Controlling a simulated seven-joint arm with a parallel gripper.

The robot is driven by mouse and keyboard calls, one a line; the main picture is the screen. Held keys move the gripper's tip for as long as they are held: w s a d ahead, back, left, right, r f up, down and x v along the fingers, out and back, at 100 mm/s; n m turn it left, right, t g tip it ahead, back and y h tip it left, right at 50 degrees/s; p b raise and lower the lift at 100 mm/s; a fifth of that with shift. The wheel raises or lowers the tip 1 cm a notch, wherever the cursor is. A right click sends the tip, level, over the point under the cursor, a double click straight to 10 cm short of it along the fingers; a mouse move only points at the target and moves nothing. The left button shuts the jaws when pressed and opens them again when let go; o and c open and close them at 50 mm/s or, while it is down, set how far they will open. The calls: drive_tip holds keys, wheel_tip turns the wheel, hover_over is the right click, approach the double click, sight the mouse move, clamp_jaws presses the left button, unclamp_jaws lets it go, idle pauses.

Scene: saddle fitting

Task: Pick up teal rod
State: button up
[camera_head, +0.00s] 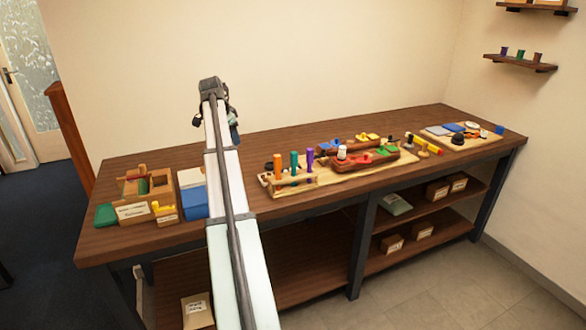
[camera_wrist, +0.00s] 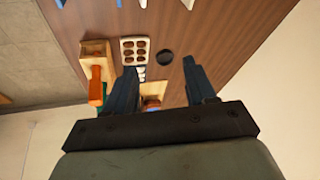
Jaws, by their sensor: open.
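A teal-green rod (camera_head: 294,160) stands upright in a wooden holder (camera_head: 290,185) on the bench, between an orange rod (camera_head: 277,167) and a purple rod (camera_head: 309,159). My gripper (camera_head: 234,128) is to the left of the rods in the head view, above the back of the bench; its fingers are small there. In the wrist view the two fingers of my gripper (camera_wrist: 159,68) are spread with nothing between them. A wooden piece with an orange part (camera_wrist: 96,86) and a teal sliver (camera_wrist: 104,91) shows left of the fingers; I cannot tell whether the sliver is the rod.
An open wooden box (camera_head: 135,210) and a blue box (camera_head: 195,203) stand left of the rods. Wooden trays with coloured pieces (camera_head: 360,160) stand to their right. A white tray with holes (camera_wrist: 134,48) and a black disc (camera_wrist: 165,58) show in the wrist view.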

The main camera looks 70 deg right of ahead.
sight(293, 152)
drive_tip(key=s+d+r+m+g, duration=0.1)
drive_tip(key=s, duration=0.4)
drive_tip(key=s+d+r+m+g+y, duration=0.1)
drive_tip(key=s, duration=0.5)
drive_tip(key=s+d+r+m+g, duration=0.1)
drive_tip(key=s+d, duration=0.1)
drive_tip(key=s, duration=0.4)
drive_tip(key=shift+r, duration=0.1)
drive_tip(key=x, duration=0.7)
drive_tip(key=shift+s+f, duration=0.3)
drive_tip(key=shift+s, duration=0.2)
drive_tip(key=shift+x, duration=3.05)
drive_tip(key=shift+s, duration=0.2)
clamp_jaws()
